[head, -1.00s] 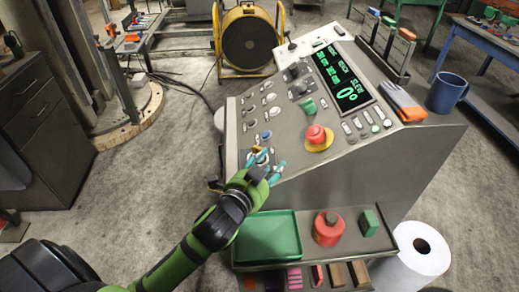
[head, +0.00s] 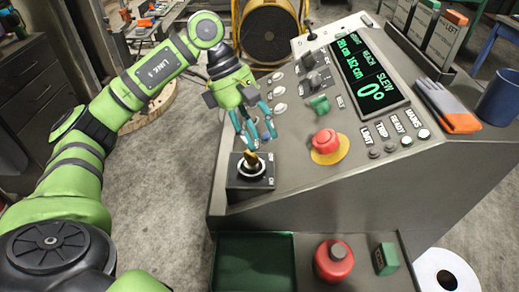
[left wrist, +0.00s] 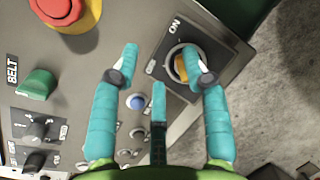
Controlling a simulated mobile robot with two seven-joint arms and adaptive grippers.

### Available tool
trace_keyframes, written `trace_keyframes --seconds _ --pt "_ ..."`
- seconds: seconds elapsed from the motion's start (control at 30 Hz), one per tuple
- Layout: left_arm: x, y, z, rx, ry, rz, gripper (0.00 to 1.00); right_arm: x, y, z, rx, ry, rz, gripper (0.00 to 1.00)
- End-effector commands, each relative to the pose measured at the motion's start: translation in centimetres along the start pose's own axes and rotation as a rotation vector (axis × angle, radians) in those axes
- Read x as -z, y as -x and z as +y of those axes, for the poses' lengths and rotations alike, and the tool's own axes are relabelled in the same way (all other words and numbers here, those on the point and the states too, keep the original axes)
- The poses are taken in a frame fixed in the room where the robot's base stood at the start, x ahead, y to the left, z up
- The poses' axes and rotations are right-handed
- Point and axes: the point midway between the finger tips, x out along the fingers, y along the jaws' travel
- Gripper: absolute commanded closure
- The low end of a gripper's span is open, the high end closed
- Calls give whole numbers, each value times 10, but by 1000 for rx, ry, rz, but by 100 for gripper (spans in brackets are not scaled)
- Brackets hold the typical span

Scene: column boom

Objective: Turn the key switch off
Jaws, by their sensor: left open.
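The key switch (head: 254,168) is a black square plate with a round collar and a yellow-orange key, at the lower left corner of the sloping console panel. My left gripper (head: 257,142) is just above it in the head view, fingers pointing down, open and empty. In the left wrist view the key (left wrist: 181,68) shows beside and partly behind the right-hand teal finger of the left gripper (left wrist: 160,55). An "ON" label is on the plate. I cannot tell whether a finger touches the key. My right gripper is not in view.
A red mushroom button (head: 326,141) on a yellow base and a green switch (head: 319,104) are near on the panel. A blue button (left wrist: 136,101) is close to the fingers. A green tray (head: 255,265) and a red object (head: 334,262) are below the console. Gloves (head: 447,107) lie on top.

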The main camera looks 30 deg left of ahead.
Motion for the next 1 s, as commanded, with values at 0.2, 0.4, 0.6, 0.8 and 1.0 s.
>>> trace_keyframes --seconds 0.2,0.4,0.6,0.8,1.0 --pt "32 14 -10 32 5 126 54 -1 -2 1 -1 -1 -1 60" --pt "35 -13 -12 37 5 126 54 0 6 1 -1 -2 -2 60" --pt "37 -40 -12 35 4 123 54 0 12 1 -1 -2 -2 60" --pt "39 -51 -12 32 3 123 54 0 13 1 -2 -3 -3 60" --pt "39 -51 -12 32 3 123 54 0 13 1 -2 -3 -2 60"
